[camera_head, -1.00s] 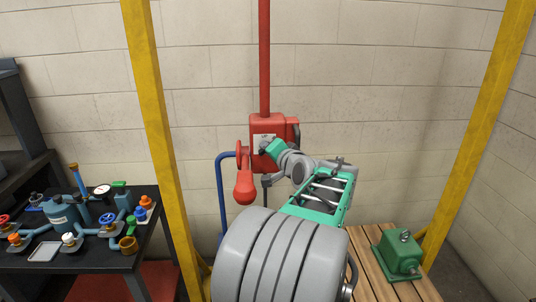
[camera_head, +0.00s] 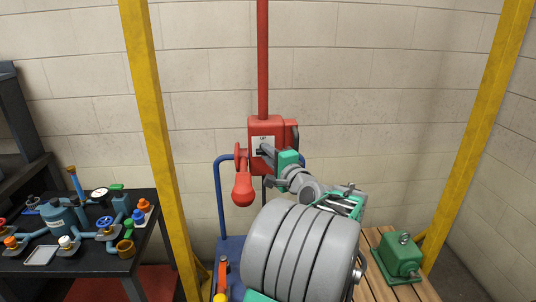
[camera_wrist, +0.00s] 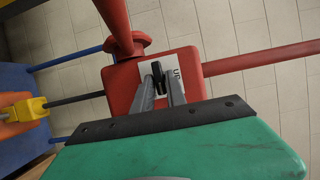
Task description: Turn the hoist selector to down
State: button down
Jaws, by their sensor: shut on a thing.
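The hoist's red box (camera_head: 281,126) hangs at the end of a red vertical post. On its front is a pale label plate (camera_wrist: 185,88) with the letters UP. A black selector knob (camera_wrist: 157,76) stands out from this plate. My gripper (camera_wrist: 160,88) reaches the plate with its two grey fingers on either side of the knob, shut on it. In the head view my gripper (camera_head: 267,151) meets the front of the red box from the lower right. The fingers partly hide the plate, and any DOWN marking is not visible.
A red hanging piece (camera_head: 243,190) is left of the box. Yellow posts (camera_head: 150,120) stand on both sides. A blue rail (camera_head: 218,195) is behind. A green motor (camera_head: 399,256) sits on the wooden platform at right. A dark bench (camera_head: 90,262) with valves is at left.

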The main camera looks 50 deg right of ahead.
dwell(0.4)
jog(key=c, duration=1.5)
grip_release()
jog(key=shift+o, duration=0.2)
jog(key=shift+s, duration=0.1)
jog(key=b+v, duration=0.1)
jog(key=v, duration=0.6)
jog(key=shift+s+a, duration=0.25)
jog(key=shift+s, duration=0.05)
